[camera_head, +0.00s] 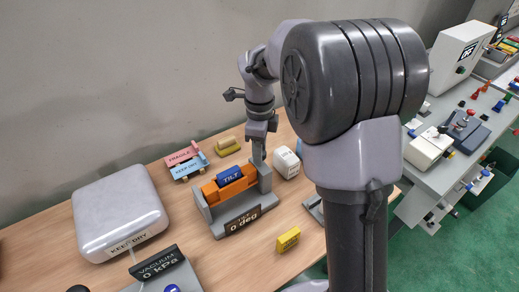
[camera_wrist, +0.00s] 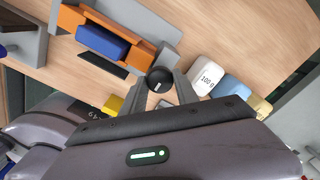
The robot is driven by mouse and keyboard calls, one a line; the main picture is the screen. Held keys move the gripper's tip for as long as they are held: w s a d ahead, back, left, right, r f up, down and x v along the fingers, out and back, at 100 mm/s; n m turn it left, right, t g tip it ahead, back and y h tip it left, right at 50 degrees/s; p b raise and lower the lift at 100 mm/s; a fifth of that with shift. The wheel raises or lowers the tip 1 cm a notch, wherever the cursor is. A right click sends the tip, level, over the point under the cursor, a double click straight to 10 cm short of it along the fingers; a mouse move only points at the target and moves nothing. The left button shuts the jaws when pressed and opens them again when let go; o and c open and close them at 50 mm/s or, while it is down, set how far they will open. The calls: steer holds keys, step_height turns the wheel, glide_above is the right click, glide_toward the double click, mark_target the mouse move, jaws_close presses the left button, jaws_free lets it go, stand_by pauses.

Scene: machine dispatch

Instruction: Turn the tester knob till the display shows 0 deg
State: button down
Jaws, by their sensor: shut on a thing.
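The tilt tester is a grey bracket (camera_head: 213,214) holding an orange cradle (camera_head: 211,191) with a blue block marked TILT (camera_head: 230,174). Its dark display (camera_head: 243,219) reads 0 deg. In the wrist view the orange cradle (camera_wrist: 70,18) and blue block (camera_wrist: 102,42) show at upper left. My gripper (camera_head: 259,158) is at the right end of the tester, pointing down. In the wrist view my gripper (camera_wrist: 165,88) is shut on the round black knob (camera_wrist: 159,79), which has a pale pointer line. The knob is hidden in the head view.
A white 100 g block (camera_head: 286,162) stands just right of the tester, and a yellow block (camera_head: 288,239) lies in front. A KEEP DRY case (camera_head: 118,208) and a vacuum display (camera_head: 155,262) reading 0 kPa are left. Pink and blue labelled pieces (camera_head: 187,162) lie behind.

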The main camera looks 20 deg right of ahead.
stand_by(0.3)
steer(key=c, duration=0.9)
jaws_free()
steer(key=shift+c, duration=0.2)
step_height(320, 180, up, 18)
steer(key=p, duration=0.5)
steer(key=shift+f+p, duration=0.25)
steer(key=shift+p, duration=0.05)
steer(key=s+a+f+n+t+b, duration=0.1)
steer(key=s+f+n+t+b, duration=0.1)
steer(key=s+f+n+b, duration=0.2)
steer(key=s+a+f+n+t+y+b, duration=0.1)
steer(key=s+f+n+b, duration=0.3)
steer(key=s+n, duration=0.4)
steer(key=s+a+f+n+t+y+b, duration=0.1)
steer(key=s+a+f+n+t+b, duration=0.1)
steer(key=s+f+n+b, duration=0.2)
steer(key=s+n, duration=0.3)
steer(key=s, duration=0.5)
steer(key=shift+s+a+t, duration=0.15)
steer(key=shift+a+t, duration=0.1)
steer(key=shift+t, duration=0.15)
